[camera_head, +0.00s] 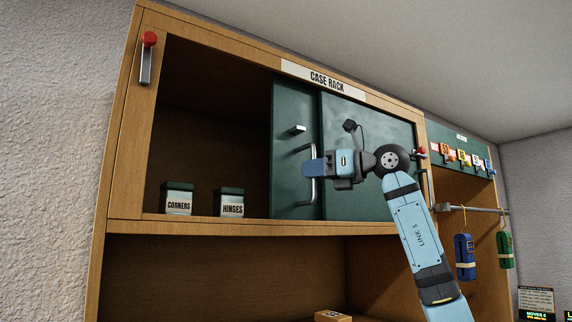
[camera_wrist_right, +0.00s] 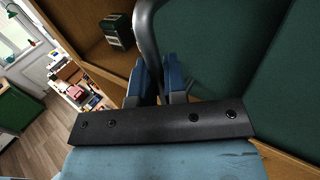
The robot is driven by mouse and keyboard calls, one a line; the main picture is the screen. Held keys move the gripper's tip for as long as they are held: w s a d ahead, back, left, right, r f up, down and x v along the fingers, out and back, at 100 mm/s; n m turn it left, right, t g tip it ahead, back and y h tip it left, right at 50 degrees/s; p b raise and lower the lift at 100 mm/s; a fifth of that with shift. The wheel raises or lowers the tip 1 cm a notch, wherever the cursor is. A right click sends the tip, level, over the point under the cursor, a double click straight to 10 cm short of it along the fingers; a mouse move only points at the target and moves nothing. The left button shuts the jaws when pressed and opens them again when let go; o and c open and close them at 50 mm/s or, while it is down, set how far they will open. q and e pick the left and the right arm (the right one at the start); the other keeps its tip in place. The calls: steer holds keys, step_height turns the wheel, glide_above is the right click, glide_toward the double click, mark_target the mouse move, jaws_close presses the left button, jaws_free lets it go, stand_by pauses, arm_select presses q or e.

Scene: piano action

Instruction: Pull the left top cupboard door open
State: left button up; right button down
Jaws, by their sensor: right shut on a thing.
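The left top cupboard door (camera_head: 285,175) is a dark green sliding panel under the CASE RACK label (camera_head: 323,78). It stands well to the right, partly overlapped with the other green door (camera_head: 360,118), and the left part of the cupboard is open. Its grey bar handle (camera_head: 313,190) is upright. My right gripper (camera_head: 311,166) is shut on this handle. In the right wrist view the blue fingers (camera_wrist_right: 158,82) are on either side of the grey handle (camera_wrist_right: 149,40). My left gripper is not in view.
Two boxes, CORNERS (camera_head: 177,199) and HINGES (camera_head: 230,203), stand inside the open left part. A red-knobbed latch (camera_head: 147,58) is on the left frame. Clips hang from a rail (camera_head: 480,210) at the right. A small box (camera_head: 332,316) is in the lower bay.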

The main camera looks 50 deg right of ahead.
steer(key=shift+s+d+r, duration=0.1)
steer(key=shift+s+d, duration=0.1)
steer(key=shift+d, duration=0.55)
steer(key=shift+s+d+f, duration=0.1)
steer(key=shift+s+d, duration=0.05)
steer(key=shift+d, duration=0.6)
steer(key=shift+s+d+r, duration=0.1)
steer(key=shift+s+d, duration=0.1)
steer(key=shift+d, duration=0.55)
steer(key=c, duration=1.2)
jaws_free()
steer(key=shift+a, duration=0.1)
steer(key=b+v, duration=0.2)
steer(key=v, duration=1.2)
steer(key=shift+w, duration=0.15)
